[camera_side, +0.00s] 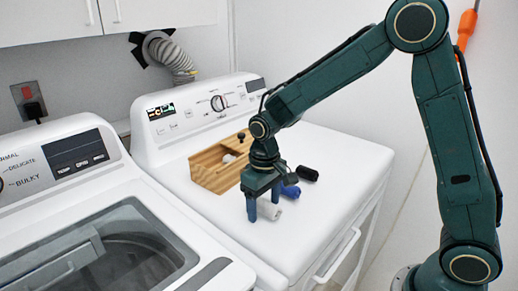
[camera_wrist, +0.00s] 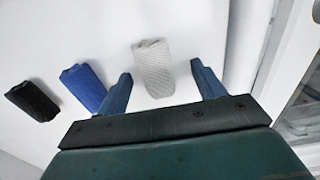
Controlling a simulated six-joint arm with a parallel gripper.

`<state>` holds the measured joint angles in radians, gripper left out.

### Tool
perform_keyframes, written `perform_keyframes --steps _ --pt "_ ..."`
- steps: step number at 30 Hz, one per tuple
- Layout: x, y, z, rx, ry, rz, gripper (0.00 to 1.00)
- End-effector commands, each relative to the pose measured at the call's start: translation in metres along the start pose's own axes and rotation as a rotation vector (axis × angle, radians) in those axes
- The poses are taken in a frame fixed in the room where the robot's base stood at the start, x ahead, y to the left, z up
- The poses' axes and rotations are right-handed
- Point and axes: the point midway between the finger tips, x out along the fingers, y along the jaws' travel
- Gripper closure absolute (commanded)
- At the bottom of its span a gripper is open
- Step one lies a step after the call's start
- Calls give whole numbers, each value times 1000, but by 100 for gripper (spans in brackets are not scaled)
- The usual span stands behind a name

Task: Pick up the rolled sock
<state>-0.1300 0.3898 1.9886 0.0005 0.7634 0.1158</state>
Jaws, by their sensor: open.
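A rolled light-grey sock (camera_side: 268,210) lies on the white top of the dryer. In the wrist view the grey sock (camera_wrist: 153,68) lies between my two blue fingers. My gripper (camera_side: 264,206) points down over it, with the fingers apart on either side. In the wrist view the open gripper (camera_wrist: 161,70) shows a gap between each finger and the sock. A rolled blue sock (camera_side: 291,191) and a rolled black sock (camera_side: 307,173) lie beyond it. The wrist view shows the blue sock (camera_wrist: 83,87) and black sock (camera_wrist: 32,101) to the left.
A wooden box (camera_side: 207,172) with something white inside stands behind my gripper, against the control panel side. A washer (camera_side: 110,245) with a glass lid stands at the left. The dryer top (camera_side: 340,150) is bare toward the right and front edges.

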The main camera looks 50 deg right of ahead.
Motion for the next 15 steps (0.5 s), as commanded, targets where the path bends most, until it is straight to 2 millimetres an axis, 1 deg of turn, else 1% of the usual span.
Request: perform_keyframes --steps 8,9,11,12,14,15 --pt "0 0 0 0 0 0 32" --pt "0 0 0 0 0 0 36" --pt "0 0 0 0 0 0 47" --pt "0 0 0 0 0 0 55" --pt "0 0 0 0 0 0 67" --pt "0 0 0 0 0 0 75"
